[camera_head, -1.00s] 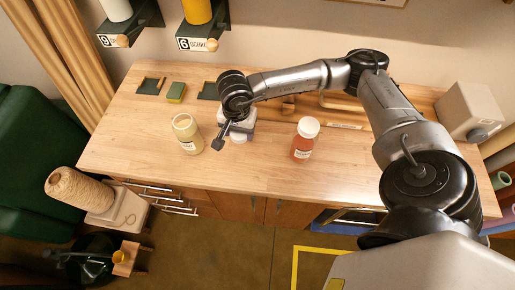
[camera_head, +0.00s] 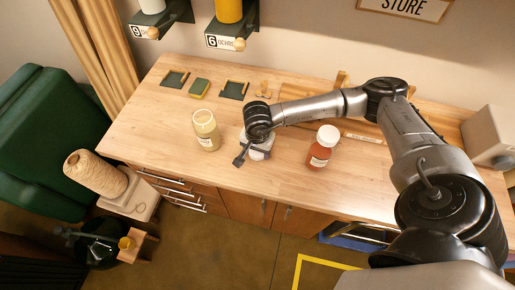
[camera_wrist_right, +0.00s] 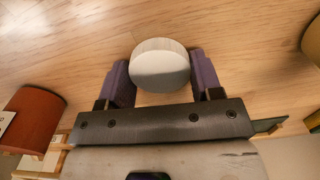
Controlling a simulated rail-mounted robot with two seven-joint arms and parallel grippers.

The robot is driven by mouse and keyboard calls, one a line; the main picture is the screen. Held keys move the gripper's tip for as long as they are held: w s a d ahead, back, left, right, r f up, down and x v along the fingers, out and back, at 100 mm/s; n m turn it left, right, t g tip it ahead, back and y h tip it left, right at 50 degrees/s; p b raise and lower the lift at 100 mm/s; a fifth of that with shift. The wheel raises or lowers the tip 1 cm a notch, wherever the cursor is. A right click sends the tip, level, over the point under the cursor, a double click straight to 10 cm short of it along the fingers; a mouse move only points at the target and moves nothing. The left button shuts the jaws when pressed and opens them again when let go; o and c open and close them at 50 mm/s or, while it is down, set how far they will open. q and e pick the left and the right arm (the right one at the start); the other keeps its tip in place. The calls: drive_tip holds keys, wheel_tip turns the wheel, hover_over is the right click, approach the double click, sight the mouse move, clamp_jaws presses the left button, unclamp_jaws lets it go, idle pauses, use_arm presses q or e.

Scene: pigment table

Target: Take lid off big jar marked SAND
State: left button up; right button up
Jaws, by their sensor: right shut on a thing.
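A glass jar (camera_head: 207,131) with pale yellow contents stands upright on the table, left of my right gripper. Its top looks open, with no white cap. Its label is too small to read. My right gripper (camera_head: 257,156) is beside it, between it and the red jar, partly hidden by my wrist. In the right wrist view, the purple fingers are shut on a round white lid (camera_wrist_right: 160,66), one on each side. The gap between lid and tabletop cannot be judged. My left gripper is not in view.
A red jar (camera_head: 321,150) with a white lid stands right of my right gripper. The front strip of the wooden table (camera_head: 210,170) is clear.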

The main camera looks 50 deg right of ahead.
drive_tip(key=shift+f, duration=0.2)
drive_tip(key=o, duration=1)
drive_tip(key=shift+r, duration=0.1)
wheel_tip(320, 180, up, 12)
drive_tip(key=shift+r, duration=0.15)
drive_tip(key=shift+p, duration=0.3)
